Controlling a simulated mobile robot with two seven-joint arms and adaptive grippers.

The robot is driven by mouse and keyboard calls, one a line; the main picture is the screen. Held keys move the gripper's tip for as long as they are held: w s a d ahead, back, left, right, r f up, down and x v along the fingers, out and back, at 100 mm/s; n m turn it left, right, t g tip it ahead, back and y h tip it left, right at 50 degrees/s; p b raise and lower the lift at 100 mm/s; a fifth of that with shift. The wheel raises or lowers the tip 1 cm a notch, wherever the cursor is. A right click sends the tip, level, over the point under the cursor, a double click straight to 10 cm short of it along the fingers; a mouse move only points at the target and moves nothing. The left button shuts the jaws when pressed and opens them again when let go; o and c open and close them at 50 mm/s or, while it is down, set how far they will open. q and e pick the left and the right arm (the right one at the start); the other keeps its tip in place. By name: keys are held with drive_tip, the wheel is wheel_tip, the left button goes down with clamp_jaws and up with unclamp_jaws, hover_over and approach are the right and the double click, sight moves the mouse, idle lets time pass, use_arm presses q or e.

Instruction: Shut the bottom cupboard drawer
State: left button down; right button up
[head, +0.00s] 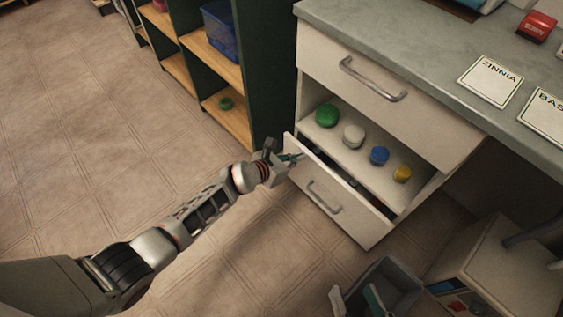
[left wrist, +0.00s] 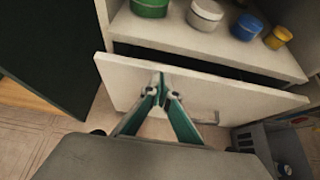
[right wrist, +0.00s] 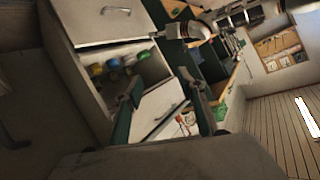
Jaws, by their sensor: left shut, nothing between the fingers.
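The white bottom cupboard drawer (head: 325,196) stands partly open under an open shelf, with a dark gap behind its front panel. Its front and handle also show in the left wrist view (left wrist: 125,82). My left gripper (head: 290,158) is shut and empty at the left end of the drawer front. In the left wrist view its closed fingertips (left wrist: 165,82) overlap the front panel; whether they touch it I cannot tell. My right gripper (right wrist: 160,80) is open and empty in the right wrist view, with the drawer front (right wrist: 158,108) beyond its fingers.
Green, white, blue and yellow round containers (head: 353,136) stand on the shelf above the drawer. The closed upper drawer (head: 400,105) is under the grey worktop (head: 410,40). A green rack (head: 270,70) stands left of the cupboard. A grey bin (left wrist: 250,138) is at right. Floor at left is clear.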

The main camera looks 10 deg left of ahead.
use_arm(q)
drive_tip(key=v, duration=1)
use_arm(e)
clamp_jaws()
use_arm(q)
drive_tip(key=shift+s+r, duration=0.1)
